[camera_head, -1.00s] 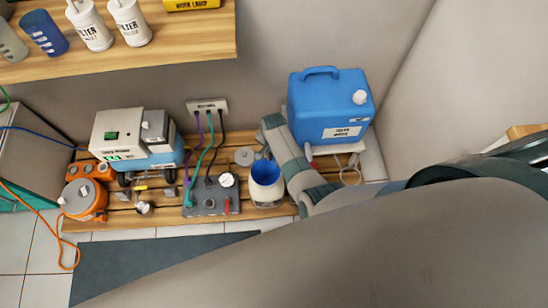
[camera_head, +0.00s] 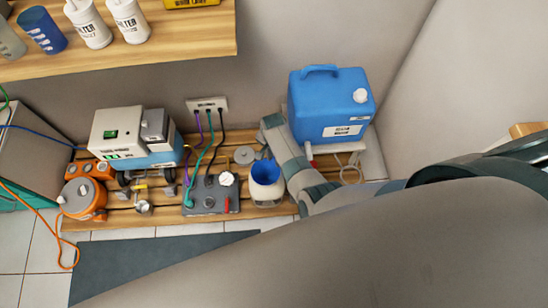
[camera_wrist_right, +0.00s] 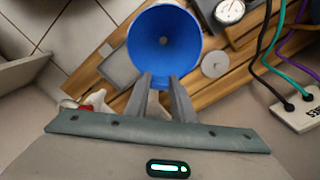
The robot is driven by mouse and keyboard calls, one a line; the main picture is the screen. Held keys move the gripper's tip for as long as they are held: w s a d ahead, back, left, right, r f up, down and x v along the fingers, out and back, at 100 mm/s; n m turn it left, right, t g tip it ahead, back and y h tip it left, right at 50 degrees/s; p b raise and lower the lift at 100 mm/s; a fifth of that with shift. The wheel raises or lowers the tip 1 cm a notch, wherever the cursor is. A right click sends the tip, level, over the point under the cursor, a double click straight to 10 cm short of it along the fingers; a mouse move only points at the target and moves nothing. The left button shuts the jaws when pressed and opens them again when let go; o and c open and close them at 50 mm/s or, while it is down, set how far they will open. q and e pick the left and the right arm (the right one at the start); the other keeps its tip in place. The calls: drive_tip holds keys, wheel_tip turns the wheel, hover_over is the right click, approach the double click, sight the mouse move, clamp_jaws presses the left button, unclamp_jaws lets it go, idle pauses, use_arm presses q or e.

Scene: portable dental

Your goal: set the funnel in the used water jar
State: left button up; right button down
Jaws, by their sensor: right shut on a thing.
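The blue funnel (camera_head: 266,171) appears at the mouth of the white used water jar (camera_head: 268,199), with its wide opening up. I cannot tell whether the funnel rests on the jar or hangs just above it. My right gripper (camera_wrist_right: 165,82) is shut on the funnel's rim in the right wrist view, where the blue cone (camera_wrist_right: 160,42) and its dark centre hole show. The funnel hides the jar in that view. In the head view the grey-green right hand stands beside the funnel, and the fingertips are hard to make out. My left gripper is out of view.
A grey control box (camera_head: 210,202) with a gauge and hoses stands left of the jar. A blue canister (camera_head: 330,107) stands behind right. A grey disc (camera_head: 244,155) lies on the wooden slats behind. A pump unit (camera_head: 137,140) and an orange reel (camera_head: 84,198) are farther left.

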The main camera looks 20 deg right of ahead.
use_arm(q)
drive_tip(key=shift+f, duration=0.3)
use_arm(e)
drive_tip(key=shift+f, duration=0.45)
drive_tip(key=c, duration=1.4)
unclamp_jaws()
drive_tip(key=shift+c, duration=0.2)
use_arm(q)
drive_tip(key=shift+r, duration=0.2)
use_arm(e)
drive_tip(key=shift+r, duration=0.15)
use_arm(q)
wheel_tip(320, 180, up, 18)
drive_tip(key=p, duration=1.7)
drive_tip(key=shift+p, duration=0.35)
use_arm(e)
wheel_tip(320, 180, up, 17)
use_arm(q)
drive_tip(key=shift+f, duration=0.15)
use_arm(e)
drive_tip(key=shift+s+a, duration=0.1)
